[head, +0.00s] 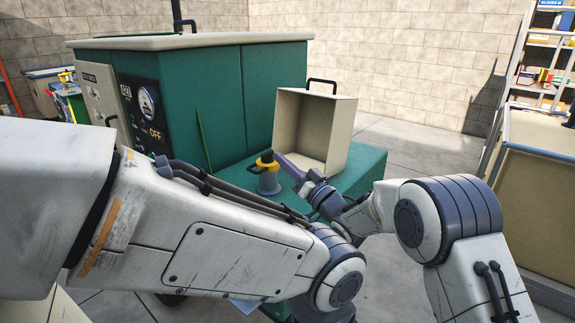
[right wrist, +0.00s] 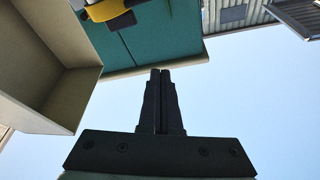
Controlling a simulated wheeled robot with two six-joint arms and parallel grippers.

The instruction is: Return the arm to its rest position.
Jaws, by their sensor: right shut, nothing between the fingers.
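My right gripper (head: 284,160) is shut and empty in the head view. It points up and left over the green ledge of the cabinet. In the right wrist view its dark fingers (right wrist: 160,98) are pressed together with nothing between them. A grey cylinder with a yellow and black top (head: 266,172) stands on the ledge, just left of the fingertips. Its yellow part (right wrist: 108,10) also shows at the top of the right wrist view, apart from the fingers. A large white arm of mine crosses the lower left. My left gripper does not show.
A green cabinet (head: 245,95) with a dial and an OFF label stands at the left back. A beige open box (head: 341,125) sits on the green ledge (head: 368,165), behind the gripper; it also shows in the right wrist view (right wrist: 65,100). A shelf rack (head: 512,80) stands right.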

